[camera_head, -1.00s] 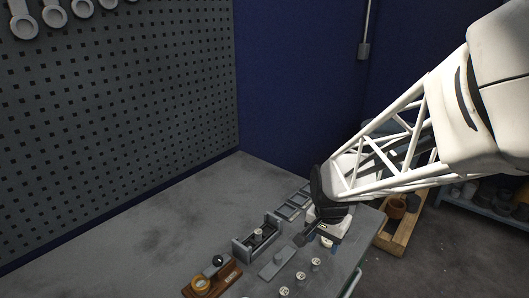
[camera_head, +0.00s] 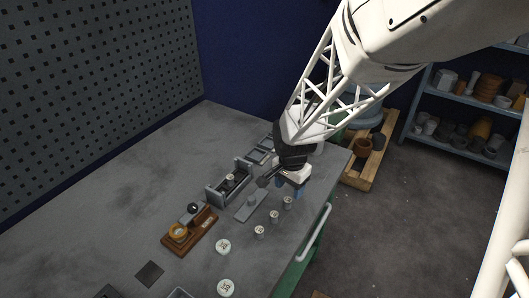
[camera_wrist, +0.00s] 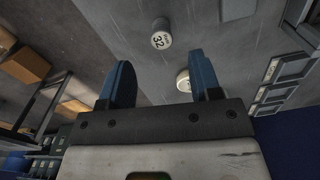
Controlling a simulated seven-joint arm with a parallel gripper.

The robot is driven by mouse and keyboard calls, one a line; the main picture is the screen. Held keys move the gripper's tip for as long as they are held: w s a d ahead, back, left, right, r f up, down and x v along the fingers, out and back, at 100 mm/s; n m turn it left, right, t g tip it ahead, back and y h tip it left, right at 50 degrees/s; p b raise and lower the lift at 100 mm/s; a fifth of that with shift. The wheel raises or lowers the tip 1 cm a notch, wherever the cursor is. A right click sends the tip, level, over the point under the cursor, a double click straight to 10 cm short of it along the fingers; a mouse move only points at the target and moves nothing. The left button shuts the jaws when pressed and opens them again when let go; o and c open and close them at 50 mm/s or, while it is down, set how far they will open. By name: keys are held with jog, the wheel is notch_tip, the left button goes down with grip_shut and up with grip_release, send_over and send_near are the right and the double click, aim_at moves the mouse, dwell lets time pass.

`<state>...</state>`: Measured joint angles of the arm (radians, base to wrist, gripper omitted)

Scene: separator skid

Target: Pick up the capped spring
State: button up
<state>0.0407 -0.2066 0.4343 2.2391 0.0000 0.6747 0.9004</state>
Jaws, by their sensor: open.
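Several small upright grey cylinders with pale marked caps stand in a row on the bench: one just below my gripper (camera_head: 287,202), one nearer (camera_head: 273,216) and one nearer still (camera_head: 259,231). I cannot tell which is the capped spring. My gripper (camera_head: 292,192) points down above the far end of this row, its blue fingers apart and empty. In the wrist view, one pale-capped piece (camera_wrist: 183,80) shows between the fingers (camera_wrist: 160,75), nearer the right one. Another, marked 32 (camera_wrist: 161,38), lies beyond the fingertips.
Two wider pale discs (camera_head: 223,246) (camera_head: 226,287) sit nearer. A bench-side rail (camera_head: 315,232) runs at the right.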

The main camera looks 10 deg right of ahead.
aim_at(288, 199)
jog(key=shift+f, duration=0.7)
jog(key=shift+f, duration=0.1)
jog(key=shift+w+a+f, duration=0.1)
jog(key=shift+f, duration=2.4)
jog(key=c, duration=1)
jog(key=shift+r, duration=0.2)
jog(key=shift+r, duration=1.7)
jog(key=s+r, duration=0.1)
jog(key=s, duration=1.5)
jog(key=shift+a+r, duration=0.15)
jog(key=shift+a, duration=0.15)
